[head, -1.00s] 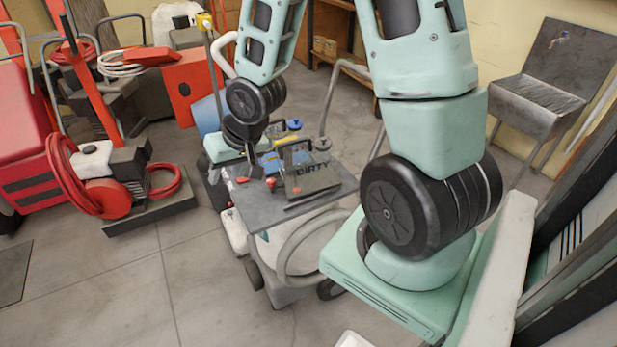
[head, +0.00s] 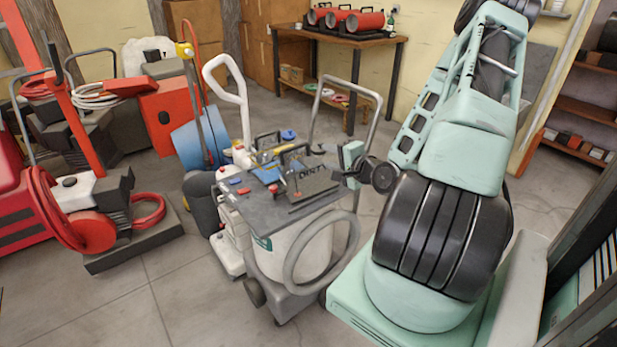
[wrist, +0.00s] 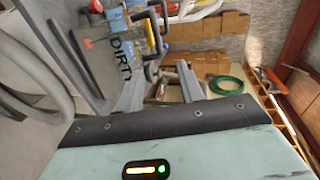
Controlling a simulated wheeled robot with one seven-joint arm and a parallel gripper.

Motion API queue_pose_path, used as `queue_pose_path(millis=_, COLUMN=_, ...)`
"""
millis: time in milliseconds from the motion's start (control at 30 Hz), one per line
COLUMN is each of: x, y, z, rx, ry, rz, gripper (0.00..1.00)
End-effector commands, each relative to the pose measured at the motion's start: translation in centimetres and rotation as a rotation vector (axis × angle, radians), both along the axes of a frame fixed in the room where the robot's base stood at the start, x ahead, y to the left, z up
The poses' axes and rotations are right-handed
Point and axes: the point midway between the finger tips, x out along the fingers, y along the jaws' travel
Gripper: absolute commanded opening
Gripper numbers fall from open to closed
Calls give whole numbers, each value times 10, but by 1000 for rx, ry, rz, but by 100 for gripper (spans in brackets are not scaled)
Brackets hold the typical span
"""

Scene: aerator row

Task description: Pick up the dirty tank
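The dirty tank (head: 313,187) is a low dark grey box marked DIRTY with a black arched handle. It rests on the grey top of a wheeled cleaning machine (head: 250,207). My gripper (head: 330,164) is just right of the tank in the head view, turned sideways toward it; the arm partly hides it. In the wrist view, my gripper's two grey fingers (wrist: 160,78) stand apart with nothing between them. The tank (wrist: 100,62) shows there at upper left, beyond the left finger. The gripper does not appear to hold its handle.
A blue-topped tank (head: 265,172) with a black handle sits just left of the dirty tank. The machine's bent metal push handle (head: 374,115) rises behind my gripper. A white handle (head: 240,90) stands behind left. Open floor (head: 200,300) lies in front left.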

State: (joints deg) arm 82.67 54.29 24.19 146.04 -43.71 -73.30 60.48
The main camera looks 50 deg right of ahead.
Motion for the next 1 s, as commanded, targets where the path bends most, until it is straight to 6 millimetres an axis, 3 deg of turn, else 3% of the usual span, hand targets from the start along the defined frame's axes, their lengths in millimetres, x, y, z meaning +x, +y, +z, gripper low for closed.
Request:
queue_pose_path(millis=733, x=44, y=-10, z=-18, rx=-7, ry=2, rz=4, gripper=38)
queue_pose_path(millis=1000, x=94, y=-21, z=-25, rx=-1, ry=3, rz=5, gripper=38)
